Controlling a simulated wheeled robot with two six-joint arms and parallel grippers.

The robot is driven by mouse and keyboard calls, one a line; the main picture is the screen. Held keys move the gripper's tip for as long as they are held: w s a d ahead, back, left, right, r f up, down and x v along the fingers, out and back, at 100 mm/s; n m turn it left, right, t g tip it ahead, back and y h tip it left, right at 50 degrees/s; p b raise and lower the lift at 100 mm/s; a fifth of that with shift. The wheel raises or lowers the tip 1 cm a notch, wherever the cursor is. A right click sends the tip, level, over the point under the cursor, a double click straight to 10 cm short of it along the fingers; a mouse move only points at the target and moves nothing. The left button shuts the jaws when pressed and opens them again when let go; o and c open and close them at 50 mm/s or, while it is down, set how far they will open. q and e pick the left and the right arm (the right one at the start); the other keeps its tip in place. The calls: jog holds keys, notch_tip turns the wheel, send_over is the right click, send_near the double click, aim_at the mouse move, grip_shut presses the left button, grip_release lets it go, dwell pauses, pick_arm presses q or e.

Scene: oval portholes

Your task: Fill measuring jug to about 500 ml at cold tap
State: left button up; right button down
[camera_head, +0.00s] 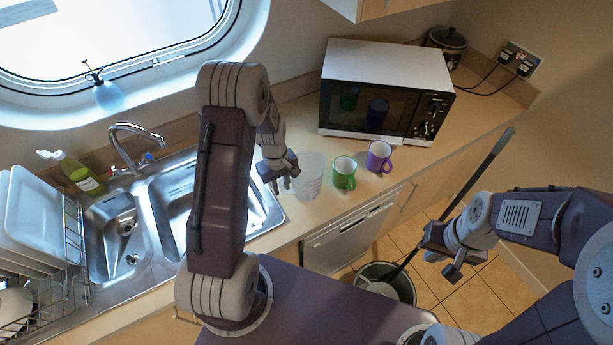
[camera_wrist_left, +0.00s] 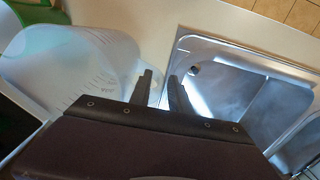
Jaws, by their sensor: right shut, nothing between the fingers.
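The clear measuring jug (camera_head: 311,178) stands upright on the counter, right of the sink, with faint red markings. In the left wrist view the jug (camera_wrist_left: 65,70) fills the left side. My left gripper (camera_head: 284,182) is just left of the jug; its fingers (camera_wrist_left: 163,82) are apart, near the jug's handle side. I cannot tell whether they touch the handle. The chrome tap (camera_head: 137,142) stands behind the sink, with a blue-marked knob (camera_head: 149,157) on its right. My right gripper (camera_head: 447,262) is shut and empty, away over the floor side.
The sink basin (camera_head: 172,205) shows left of the jug, partly behind my left arm. A green mug (camera_head: 344,174) and a purple mug (camera_head: 378,157) stand right of the jug, before the microwave (camera_head: 380,92). A dish rack with plates (camera_head: 40,222) is at far left. A bucket (camera_head: 385,283) holds a mop.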

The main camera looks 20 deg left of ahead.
pick_arm(q)
jog(key=shift+w+f, duration=0.15)
jog(key=shift+w, duration=0.05)
jog(key=shift+s, duration=0.1)
grip_shut()
dwell(1.1)
